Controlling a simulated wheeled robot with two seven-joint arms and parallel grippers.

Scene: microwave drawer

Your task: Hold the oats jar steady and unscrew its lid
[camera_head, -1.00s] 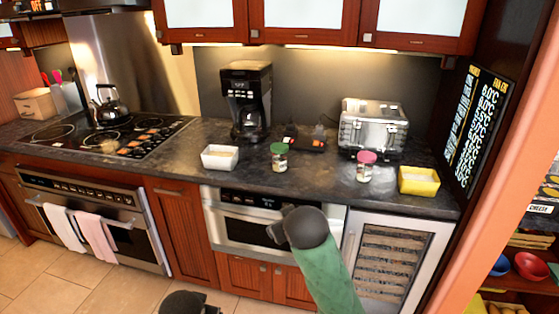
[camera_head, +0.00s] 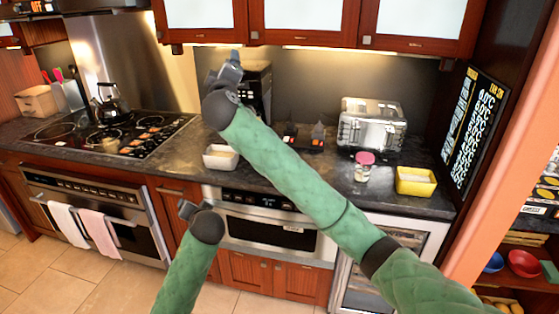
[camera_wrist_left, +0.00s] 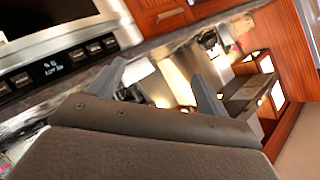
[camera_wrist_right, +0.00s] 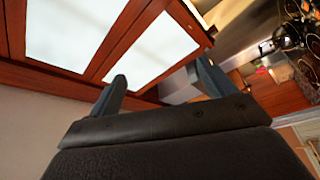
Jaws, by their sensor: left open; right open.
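A small clear jar with a pink lid (camera_head: 364,166) stands upright on the dark counter, in front of the toaster. A green-lidded jar is hidden behind my right arm. I cannot tell which jar holds oats. My right gripper (camera_head: 231,66) is raised in front of the coffee maker, above the counter, open and empty; its spread fingers show in the right wrist view (camera_wrist_right: 160,84). My left gripper (camera_head: 186,207) is open and empty, low in front of the cabinets left of the microwave drawer; its fingers also show in the left wrist view (camera_wrist_left: 155,85). Neither touches a jar.
A white bowl (camera_head: 220,158) stands at the counter's front, and a yellow bowl (camera_head: 416,182) right of the pink-lidded jar. The toaster (camera_head: 371,126) and coffee maker (camera_head: 258,88) stand behind. The microwave drawer (camera_head: 268,227) is below the counter edge. My right arm crosses over the counter.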

